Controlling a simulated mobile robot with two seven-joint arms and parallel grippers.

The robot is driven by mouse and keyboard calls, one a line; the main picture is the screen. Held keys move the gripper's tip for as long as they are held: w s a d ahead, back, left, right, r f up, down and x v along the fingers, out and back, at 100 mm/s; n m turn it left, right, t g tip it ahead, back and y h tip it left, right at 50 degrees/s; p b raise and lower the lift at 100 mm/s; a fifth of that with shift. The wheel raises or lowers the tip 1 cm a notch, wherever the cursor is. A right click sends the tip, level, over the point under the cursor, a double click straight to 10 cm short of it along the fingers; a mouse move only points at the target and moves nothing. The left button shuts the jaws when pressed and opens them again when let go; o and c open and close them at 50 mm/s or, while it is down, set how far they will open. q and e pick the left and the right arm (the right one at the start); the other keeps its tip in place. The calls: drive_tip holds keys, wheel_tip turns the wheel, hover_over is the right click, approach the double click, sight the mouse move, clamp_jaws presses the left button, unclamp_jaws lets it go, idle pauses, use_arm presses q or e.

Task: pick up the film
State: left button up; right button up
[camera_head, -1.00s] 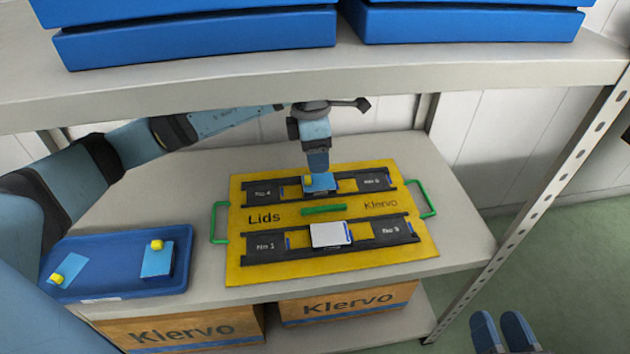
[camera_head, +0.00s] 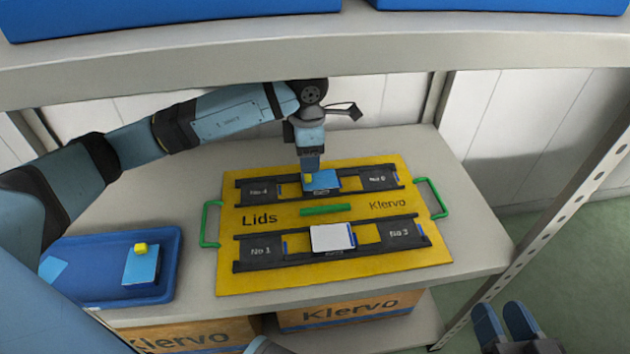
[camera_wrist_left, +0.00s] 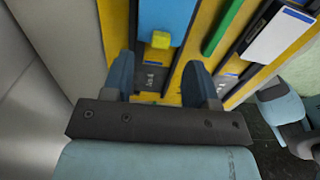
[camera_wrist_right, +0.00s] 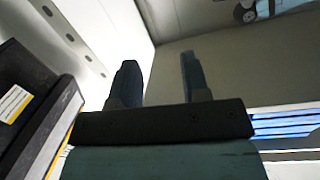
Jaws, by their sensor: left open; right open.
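A light blue film (camera_head: 323,180) with a yellow tab lies over the middle of the far black holder on the yellow board (camera_head: 350,285). My left gripper (camera_head: 311,164) is just above it, by the tab. In the left wrist view the left gripper (camera_wrist_left: 157,66) is open, and the film (camera_wrist_left: 166,14) and its tab lie beyond the fingers. Another film (camera_head: 138,268) with a yellow tab lies in the blue tray (camera_head: 110,298). A further film (camera_head: 53,268) there is partly hidden by my left arm. My right gripper (camera_head: 505,320) is open and empty at the lower right.
A white plate (camera_head: 331,238) lies on the near black holder. The board has green side handles (camera_head: 211,224) and a green bar (camera_head: 325,210). A shelf (camera_head: 230,62) with blue bins hangs above my left arm. A perforated post (camera_head: 575,200) stands at the right.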

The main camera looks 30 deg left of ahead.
sight(319, 177)
use_arm(q)
wheel_tip(319, 177, down, 5)
drive_tip(key=b, duration=0.2)
drive_tip(key=shift+d+r+b, duration=0.1)
drive_tip(key=shift+b, duration=0.3)
drive_tip(key=shift+f, duration=0.25)
drive_tip(key=shift+r, duration=0.1)
drive_tip(key=c, duration=0.8)
use_arm(e)
drive_tip(key=shift+w+d+r+n+t+y, duration=0.15)
drive_tip(key=shift+w+d+n+t, duration=0.1)
drive_tip(key=shift+w+n, duration=0.2)
drive_tip(key=shift+w+d+r+n+t+y, duration=0.15)
drive_tip(key=shift+w+d+n+t, duration=0.15)
drive_tip(key=shift+n, duration=0.25)
